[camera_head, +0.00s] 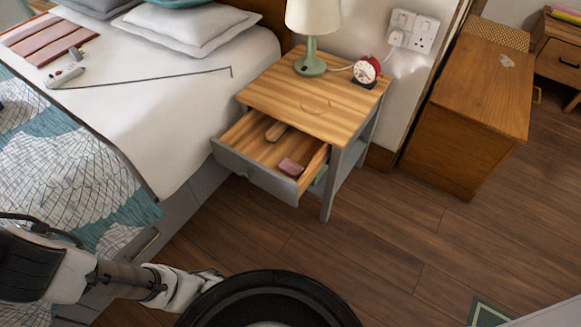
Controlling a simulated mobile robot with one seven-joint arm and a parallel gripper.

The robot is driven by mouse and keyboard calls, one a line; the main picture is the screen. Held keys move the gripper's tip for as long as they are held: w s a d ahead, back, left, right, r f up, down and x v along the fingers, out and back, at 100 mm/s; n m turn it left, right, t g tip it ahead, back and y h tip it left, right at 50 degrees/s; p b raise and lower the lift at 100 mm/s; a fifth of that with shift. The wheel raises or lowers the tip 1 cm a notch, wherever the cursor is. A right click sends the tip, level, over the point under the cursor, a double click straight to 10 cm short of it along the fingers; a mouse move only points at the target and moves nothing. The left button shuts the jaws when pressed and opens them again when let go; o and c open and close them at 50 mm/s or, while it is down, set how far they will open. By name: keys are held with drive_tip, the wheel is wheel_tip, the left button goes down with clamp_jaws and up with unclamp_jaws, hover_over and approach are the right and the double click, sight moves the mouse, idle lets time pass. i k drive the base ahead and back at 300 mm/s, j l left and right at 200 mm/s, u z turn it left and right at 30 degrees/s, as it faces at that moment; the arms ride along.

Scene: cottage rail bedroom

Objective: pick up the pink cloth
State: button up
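A small pink folded cloth (291,167) lies inside the open drawer (262,178) of the nightstand, near its front right corner. A wooden brush-like item (276,131) lies further back in the same drawer. My arm reaches in from the lower left. Its end, with my gripper (211,277), is low in front of the bed and nightstand, well apart from the cloth. A dark round shape at the bottom edge partly hides that end, so the fingers are not clear.
The nightstand top (290,95) holds a green lamp (310,62), a red alarm clock (366,71) and a thin ring. The bed (170,110) stands left, with a thin rod on it. A wooden cabinet (475,100) stands right. The floor (380,235) before the nightstand is clear.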

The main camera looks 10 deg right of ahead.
sight(288, 166)
drive_tip(key=u, duration=0.45)
drive_tip(key=l+u, duration=0.2)
drive_tip(key=u, duration=0.15)
drive_tip(key=i+l+u, duration=0.1)
drive_tip(key=l+u, duration=0.35)
drive_tip(key=u, duration=0.25)
drive_tip(key=l+u, duration=0.2)
drive_tip(key=l, duration=0.3)
drive_tip(key=k+l+u, duration=0.2)
drive_tip(key=l, duration=1.15)
drive_tip(key=k+u, duration=0.05)
